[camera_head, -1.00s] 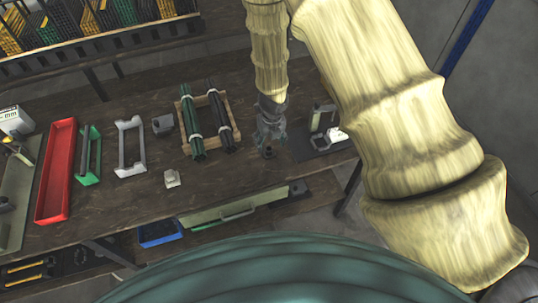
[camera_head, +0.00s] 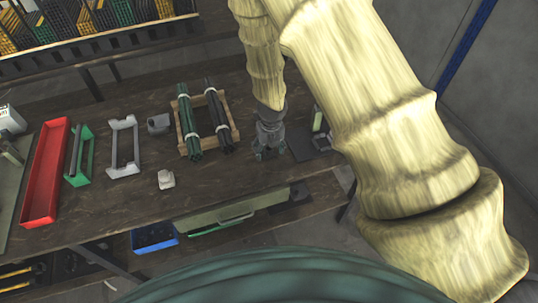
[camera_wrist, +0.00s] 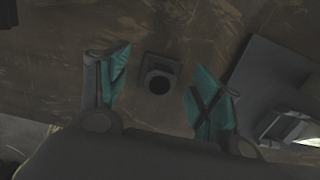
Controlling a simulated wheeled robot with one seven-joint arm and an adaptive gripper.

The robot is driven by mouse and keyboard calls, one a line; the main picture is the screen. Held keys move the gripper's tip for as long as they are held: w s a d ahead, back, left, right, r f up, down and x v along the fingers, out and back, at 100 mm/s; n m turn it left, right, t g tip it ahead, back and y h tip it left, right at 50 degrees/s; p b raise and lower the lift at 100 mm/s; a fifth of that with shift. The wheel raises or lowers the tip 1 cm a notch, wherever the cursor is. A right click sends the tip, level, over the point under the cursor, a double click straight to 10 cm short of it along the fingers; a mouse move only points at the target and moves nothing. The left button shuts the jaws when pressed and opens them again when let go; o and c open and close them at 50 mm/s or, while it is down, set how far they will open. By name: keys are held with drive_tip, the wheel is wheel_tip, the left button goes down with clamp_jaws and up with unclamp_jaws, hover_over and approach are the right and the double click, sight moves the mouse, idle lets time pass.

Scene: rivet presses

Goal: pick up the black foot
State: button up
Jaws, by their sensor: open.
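The black foot (camera_wrist: 159,80) shows in the wrist view as a small dark square block with a round black top, standing on the brown table. My gripper (camera_wrist: 158,88) is open, with one teal-padded finger on each side of the foot and gaps on both sides. In the head view my gripper (camera_head: 270,152) points down over the right part of the table, right of the rack of rods. I cannot make out the foot there; the gripper hides it. I cannot tell how high the fingertips are above the table.
A wooden rack (camera_head: 234,130) with green and black rods stands close left of my gripper. A dark plate (camera_wrist: 262,70) with a pale-topped device lies close on the right. A small light block (camera_head: 166,180), a grey frame (camera_head: 124,146) and a red tray (camera_head: 45,172) are farther left.

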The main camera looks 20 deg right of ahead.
drive_tip(key=shift+c, duration=0.2)
drive_tip(key=c, duration=0.9)
drive_tip(key=shift+r, duration=0.1)
